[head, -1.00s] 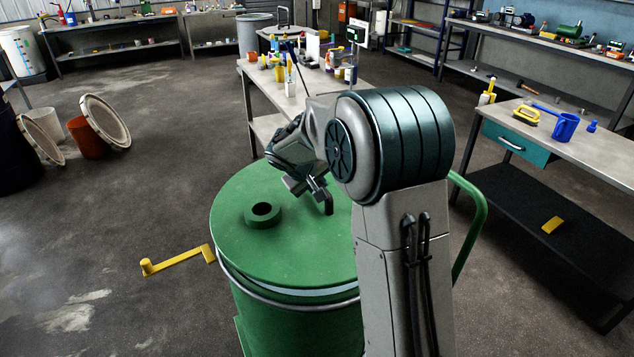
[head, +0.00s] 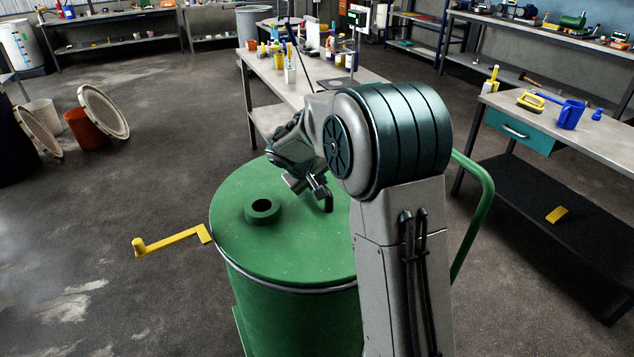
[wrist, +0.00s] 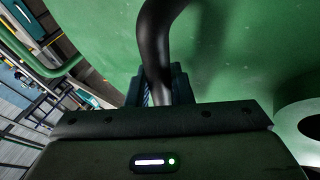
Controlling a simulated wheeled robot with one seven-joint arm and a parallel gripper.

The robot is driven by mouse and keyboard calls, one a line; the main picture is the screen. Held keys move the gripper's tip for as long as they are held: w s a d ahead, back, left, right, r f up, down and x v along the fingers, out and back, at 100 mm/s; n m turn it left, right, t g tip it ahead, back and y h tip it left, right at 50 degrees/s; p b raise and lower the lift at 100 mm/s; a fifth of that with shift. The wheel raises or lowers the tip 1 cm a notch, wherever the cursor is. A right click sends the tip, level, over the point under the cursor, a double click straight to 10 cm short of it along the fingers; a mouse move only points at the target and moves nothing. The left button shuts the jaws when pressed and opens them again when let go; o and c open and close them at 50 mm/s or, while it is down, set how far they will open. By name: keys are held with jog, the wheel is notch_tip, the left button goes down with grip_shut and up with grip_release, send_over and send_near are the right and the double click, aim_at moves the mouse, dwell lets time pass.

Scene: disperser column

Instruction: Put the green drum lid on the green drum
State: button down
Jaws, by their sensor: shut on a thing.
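The green drum lid (head: 270,239) is a round green disc with a raised ring around a dark hole (head: 262,206) and a dark handle (head: 326,197). In the head view it lies over the top of the green drum (head: 300,318), and its front edge meets the drum's rim with no clear gap showing. My gripper (head: 305,187) is above the lid's far right part and shut on the dark handle, which also shows in the wrist view (wrist: 155,55) between the fingers. My arm hides the lid's right side and part of the drum.
A yellow crank (head: 170,240) sticks out left of the drum, and a green curved bar (head: 480,215) stands at its right. A workbench (head: 345,85) with bottles is behind; another bench (head: 560,125) is at right. Pale round lids (head: 103,112) lean at left.

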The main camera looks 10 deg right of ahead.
jog(key=shift+r, duration=0.15)
jog(key=c, duration=1.2)
grip_release()
jog(key=shift+f, duration=0.2)
jog(key=v, duration=1.4)
